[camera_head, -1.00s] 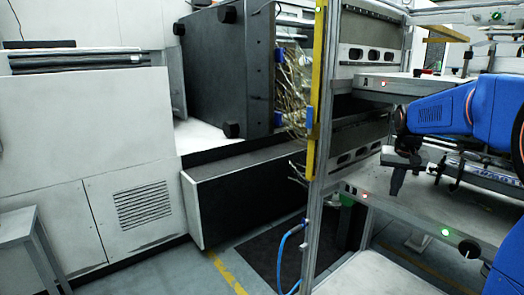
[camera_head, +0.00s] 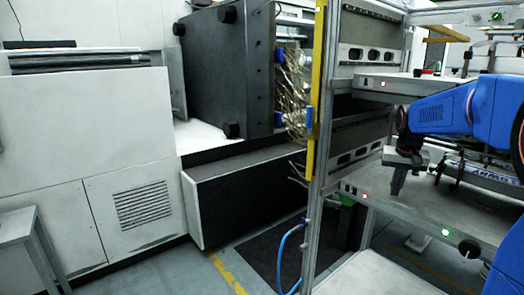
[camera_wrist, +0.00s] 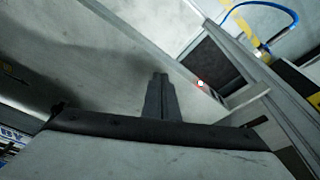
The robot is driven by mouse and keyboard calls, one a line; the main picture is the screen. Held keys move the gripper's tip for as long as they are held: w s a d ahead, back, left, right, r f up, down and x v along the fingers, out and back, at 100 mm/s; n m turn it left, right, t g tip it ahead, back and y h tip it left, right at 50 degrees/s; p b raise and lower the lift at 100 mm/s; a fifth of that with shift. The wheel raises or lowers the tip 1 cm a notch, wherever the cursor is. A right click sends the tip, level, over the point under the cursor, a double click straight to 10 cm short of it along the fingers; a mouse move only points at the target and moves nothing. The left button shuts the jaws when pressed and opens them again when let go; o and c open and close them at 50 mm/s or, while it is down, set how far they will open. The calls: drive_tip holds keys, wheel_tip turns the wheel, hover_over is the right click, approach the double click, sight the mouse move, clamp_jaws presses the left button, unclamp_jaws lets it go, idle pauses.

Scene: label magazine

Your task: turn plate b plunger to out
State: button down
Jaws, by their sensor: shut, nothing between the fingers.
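The lower shelf plate (camera_head: 415,212), which I take for plate B, has a red light (camera_head: 365,195) near its left front corner and a green light (camera_head: 446,232) further right. A round black knob (camera_head: 469,249) sits on its front edge, right of the green light; I cannot tell if it is the plunger. My gripper (camera_head: 396,188) is shut and empty above this plate, near the red light. In the wrist view the closed fingers (camera_wrist: 160,78) point over the pale plate surface (camera_wrist: 110,65), with a lit red spot (camera_wrist: 200,84) to their right.
The upper shelf (camera_head: 420,90), marked A, lies above my gripper, close to my blue arm. A metal upright (camera_head: 330,130) with a yellow strip (camera_head: 318,75) stands left. A blue hose (camera_head: 284,250) hangs by it.

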drive_tip(key=shift+s+d, duration=0.25)
drive_tip(key=shift+d, duration=0.5)
drive_tip(key=shift+s, duration=0.15)
idle(0.3)
drive_tip(key=shift+s+a, duration=0.1)
drive_tip(key=shift+s, duration=0.15)
drive_tip(key=v, duration=0.2)
drive_tip(key=w+v, duration=0.1)
drive_tip(key=v, duration=0.2)
drive_tip(key=shift+d+r, duration=0.2)
drive_tip(key=shift+r, duration=0.35)
drive_tip(key=shift+s+a, duration=0.1)
